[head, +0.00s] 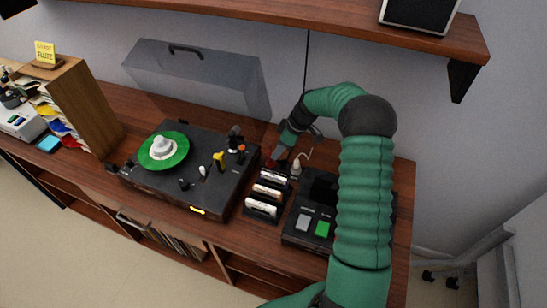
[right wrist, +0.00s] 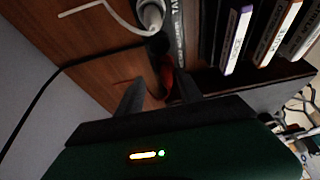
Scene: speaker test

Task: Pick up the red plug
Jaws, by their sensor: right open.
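The red plug (head: 270,163) is a small red piece on the wooden desktop, behind the cassette rack, and is mostly hidden by my right gripper (head: 277,156). In the right wrist view a dark red part of the plug (right wrist: 168,77) shows between the two dark fingers of the right gripper (right wrist: 158,82). The fingers are apart, one on each side of it in the picture. I cannot tell whether they touch it. My left gripper is not in view.
A white plug (head: 296,166) with a pale cable stands just right of the gripper. A rack of cassettes (head: 266,192) is in front. A turntable (head: 200,190) stands left, a black device with a green button (head: 322,229) right. A shelf (head: 400,32) hangs above.

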